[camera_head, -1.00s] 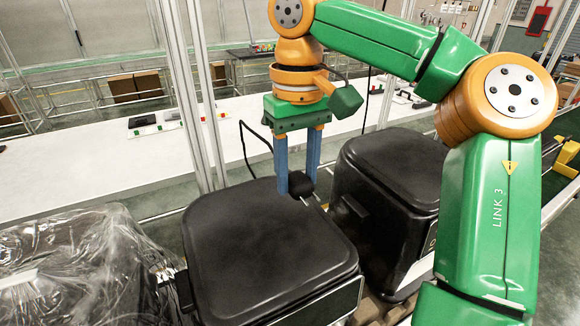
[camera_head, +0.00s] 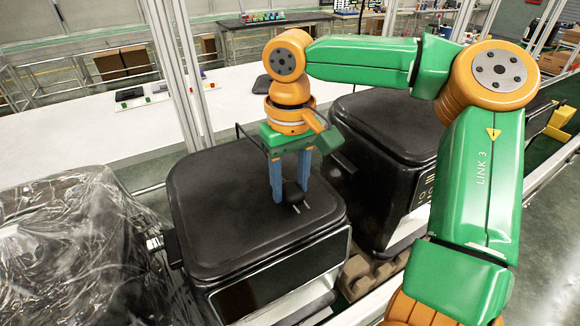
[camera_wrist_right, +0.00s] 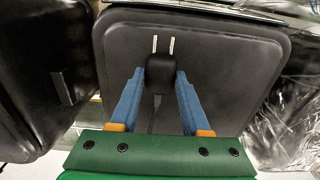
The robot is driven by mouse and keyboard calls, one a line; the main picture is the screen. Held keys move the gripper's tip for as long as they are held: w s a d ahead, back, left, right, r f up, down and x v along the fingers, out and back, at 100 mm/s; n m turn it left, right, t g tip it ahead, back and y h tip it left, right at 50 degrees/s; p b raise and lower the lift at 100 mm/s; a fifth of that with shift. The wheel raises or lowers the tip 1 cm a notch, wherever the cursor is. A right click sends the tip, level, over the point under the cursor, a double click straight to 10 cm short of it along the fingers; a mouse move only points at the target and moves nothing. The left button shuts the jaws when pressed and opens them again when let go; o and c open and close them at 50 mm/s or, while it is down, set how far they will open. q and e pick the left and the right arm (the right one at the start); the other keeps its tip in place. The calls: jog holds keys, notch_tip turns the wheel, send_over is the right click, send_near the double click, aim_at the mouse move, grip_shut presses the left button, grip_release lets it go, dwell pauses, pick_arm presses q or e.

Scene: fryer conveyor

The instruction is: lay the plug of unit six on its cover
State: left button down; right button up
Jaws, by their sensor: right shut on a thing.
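The plug (camera_head: 293,192) is a small black body with two metal prongs. My right gripper (camera_head: 290,190) is shut on it, with blue fingers on either side. The plug is over the black cover (camera_head: 235,215) of the middle fryer, toward its right part. In the right wrist view the plug (camera_wrist_right: 160,72) sits between the fingertips of the gripper (camera_wrist_right: 160,78), prongs pointing away from the palm, with the cover (camera_wrist_right: 225,70) behind it. Whether the plug touches the cover I cannot tell. Its cord runs back under the gripper. My left gripper is not in view.
Another black fryer (camera_head: 395,125) stands close on the right. A plastic-wrapped unit (camera_head: 65,240) stands on the left. A white table (camera_head: 85,150) with small items lies behind, and an upright metal post (camera_head: 178,75) rises beyond the cover.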

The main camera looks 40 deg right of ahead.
jog(key=shift+w+f, duration=0.2)
jog(key=shift+f, duration=0.2)
jog(key=o, duration=1.3)
jog(key=shift+s, duration=0.1)
jog(key=shift+r, duration=0.2)
